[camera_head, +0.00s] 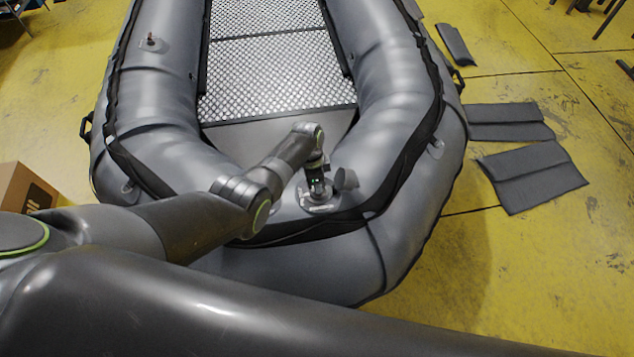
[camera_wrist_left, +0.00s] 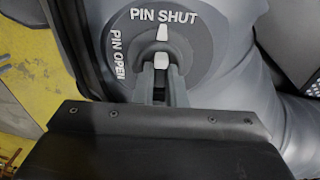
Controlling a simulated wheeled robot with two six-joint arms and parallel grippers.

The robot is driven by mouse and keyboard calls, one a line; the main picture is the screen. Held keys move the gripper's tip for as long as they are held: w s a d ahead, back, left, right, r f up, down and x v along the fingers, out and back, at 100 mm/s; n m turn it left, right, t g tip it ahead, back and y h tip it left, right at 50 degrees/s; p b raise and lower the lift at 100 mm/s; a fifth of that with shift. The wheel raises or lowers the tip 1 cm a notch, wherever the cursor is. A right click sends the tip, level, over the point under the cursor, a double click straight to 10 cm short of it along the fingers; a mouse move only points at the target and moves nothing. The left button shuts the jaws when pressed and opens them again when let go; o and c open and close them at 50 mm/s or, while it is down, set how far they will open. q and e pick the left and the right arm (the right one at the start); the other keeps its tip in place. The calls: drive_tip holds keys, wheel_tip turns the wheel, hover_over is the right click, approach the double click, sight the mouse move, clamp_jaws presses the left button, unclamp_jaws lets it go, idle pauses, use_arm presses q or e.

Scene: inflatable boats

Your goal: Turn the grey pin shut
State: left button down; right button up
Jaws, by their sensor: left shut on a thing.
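The grey pin (camera_wrist_left: 161,60) sits in a round grey valve plate (camera_wrist_left: 205,45) on the inflatable boat's tube. In the left wrist view, white lettering reads PIN SHUT at the top of the plate and PIN OPEN on its left side. A white mark (camera_wrist_left: 162,33) lies just under PIN SHUT, in line with the pin. My left gripper (camera_wrist_left: 162,82) is shut on the pin, its fingers on either side. In the head view, the gripper (camera_head: 317,192) reaches down onto the valve plate at the boat's near end and hides the pin. My right gripper is in neither view.
The grey inflatable boat (camera_head: 400,130) fills the middle, with a metal tread floor (camera_head: 265,75). A dark flap (camera_head: 346,180) stands beside the valve. Grey pads (camera_head: 533,175) lie on the yellow floor at right. A cardboard box (camera_head: 25,187) stands at left.

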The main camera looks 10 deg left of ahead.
use_arm(q)
drive_tip(key=c, duration=1.5)
unclamp_jaws()
drive_tip(key=shift+r, duration=0.1)
drive_tip(key=shift+r, duration=0.3)
drive_tip(key=r+p, duration=0.1)
drive_tip(key=r, duration=0.4)
drive_tip(key=a+r+p, duration=0.1)
drive_tip(key=r, duration=0.5)
drive_tip(key=w+a+r+p, duration=0.1)
drive_tip(key=r, duration=0.4)
drive_tip(key=shift+a+r, duration=0.2)
drive_tip(key=shift+a, duration=0.05)
